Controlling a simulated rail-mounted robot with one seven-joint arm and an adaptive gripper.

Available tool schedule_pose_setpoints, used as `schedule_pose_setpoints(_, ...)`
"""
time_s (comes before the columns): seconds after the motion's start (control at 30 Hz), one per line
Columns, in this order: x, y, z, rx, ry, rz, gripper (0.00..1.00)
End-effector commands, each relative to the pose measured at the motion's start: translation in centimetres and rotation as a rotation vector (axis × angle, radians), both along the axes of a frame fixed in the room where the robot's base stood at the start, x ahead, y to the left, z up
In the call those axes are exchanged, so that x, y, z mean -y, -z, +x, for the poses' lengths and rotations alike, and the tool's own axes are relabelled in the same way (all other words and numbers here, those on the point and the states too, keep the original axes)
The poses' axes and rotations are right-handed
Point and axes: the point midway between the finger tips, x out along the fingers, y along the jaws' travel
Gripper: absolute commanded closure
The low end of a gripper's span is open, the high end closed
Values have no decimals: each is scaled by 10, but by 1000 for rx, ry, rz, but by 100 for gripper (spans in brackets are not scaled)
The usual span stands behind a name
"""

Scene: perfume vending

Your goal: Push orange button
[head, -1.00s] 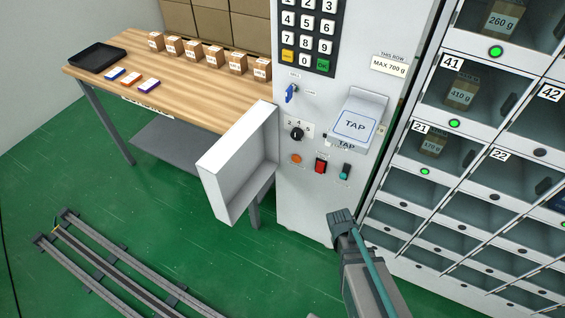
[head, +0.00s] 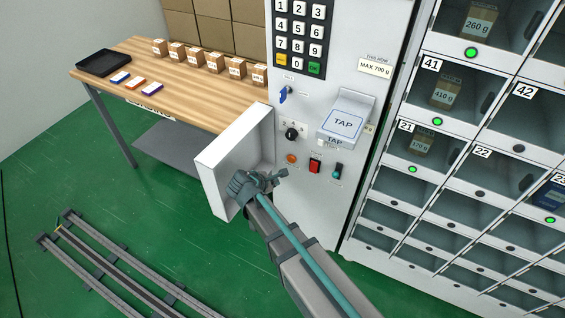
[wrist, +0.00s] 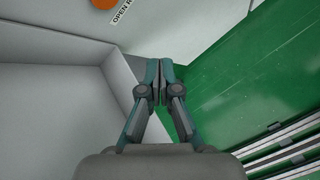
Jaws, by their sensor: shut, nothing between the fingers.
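The round orange button (head: 291,158) is on the lower front of the white panel (head: 330,209), left of a red switch (head: 315,166) and a teal one (head: 337,171). In the wrist view the orange button (wrist: 103,3) is cut off by the top edge, left of an "OPEN" label (wrist: 121,12). My gripper (head: 283,175) is below and in front of the button in the head view. It also shows in the wrist view (wrist: 160,64), with its fingertips together and nothing between them. No contact with the button is visible.
An open white box-like door (head: 232,150) stands out at the panel's left, close to my gripper. A card pad marked TAP (head: 343,122), a black knob (head: 293,133) and a blue key (head: 284,94) are above. Lockers (head: 480,120) fill the right side.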

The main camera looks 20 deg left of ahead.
Motion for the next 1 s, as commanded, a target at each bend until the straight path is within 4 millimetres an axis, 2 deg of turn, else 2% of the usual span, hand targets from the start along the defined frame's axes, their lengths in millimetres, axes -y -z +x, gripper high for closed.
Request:
schedule_pose_setpoints(0.57,0,1,2,-11,-36,-31,100)
schedule_pose_setpoints(0.77,2,1,16,-11,-34,-30,100)
schedule_pose_setpoints(1.0,7,1,46,-11,-34,-30,100)
